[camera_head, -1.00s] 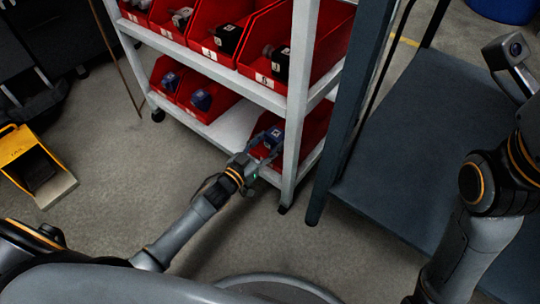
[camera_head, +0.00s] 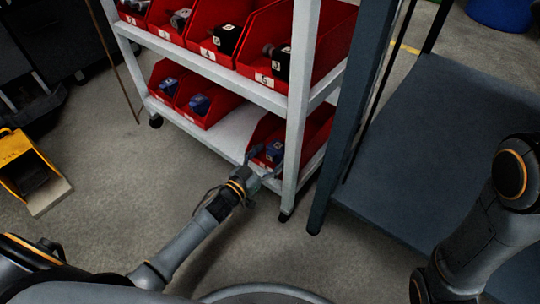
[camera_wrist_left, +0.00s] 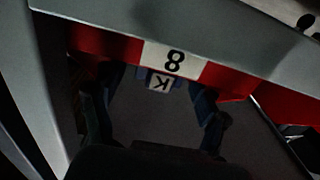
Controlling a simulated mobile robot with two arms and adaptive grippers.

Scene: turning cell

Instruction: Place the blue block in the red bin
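The blue block (camera_head: 275,150) sits in the front of the red bin (camera_head: 318,128) at the right end of the lower shelf. In the left wrist view, the block's white label with a K (camera_wrist_left: 160,82) shows just past the bin's front wall with its 8 label (camera_wrist_left: 173,59). My left gripper (camera_head: 264,164) is at the front of this bin. Its fingers stand apart, with a gap to the block, and also show spread in the left wrist view (camera_wrist_left: 155,100). Most of the block's body is dark in the wrist view. My right gripper is out of view.
Two more red bins with blue blocks (camera_head: 198,104) stand on the lower shelf's left. The upper shelf (camera_head: 200,62) holds several red bins with dark parts. A white post (camera_head: 298,110) stands beside my left gripper. A dark table (camera_head: 430,150) is to the right.

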